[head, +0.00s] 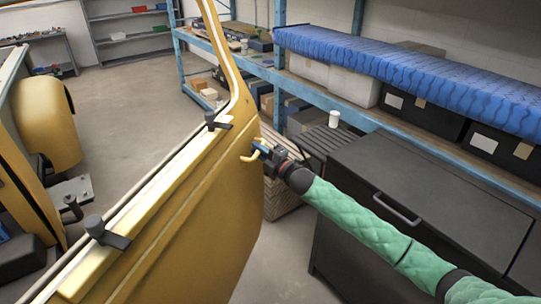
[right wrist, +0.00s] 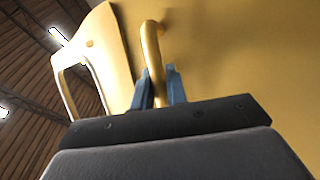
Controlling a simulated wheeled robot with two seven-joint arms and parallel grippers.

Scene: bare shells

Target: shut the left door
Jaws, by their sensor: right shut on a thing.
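The left door (head: 205,215) is a yellow vehicle door panel that stands open, swung away from the yellow body (head: 22,165) at the left of the head view. A curved yellow handle (head: 250,157) sticks out near the door's far edge. My right gripper (head: 262,148) is at this handle, its arm in a green quilted sleeve. In the right wrist view the two blue fingers (right wrist: 160,85) are closed around the handle bar (right wrist: 151,50), with the yellow door surface (right wrist: 225,55) behind. My left gripper is not in the head view.
A dark cabinet (head: 420,205) stands right of the door, below my right arm. A blue shelf rack (head: 305,90) with boxes runs along the back wall. Two dark clamps (head: 96,228) sit on the door's upper edge. Open concrete floor (head: 130,120) lies between body and door.

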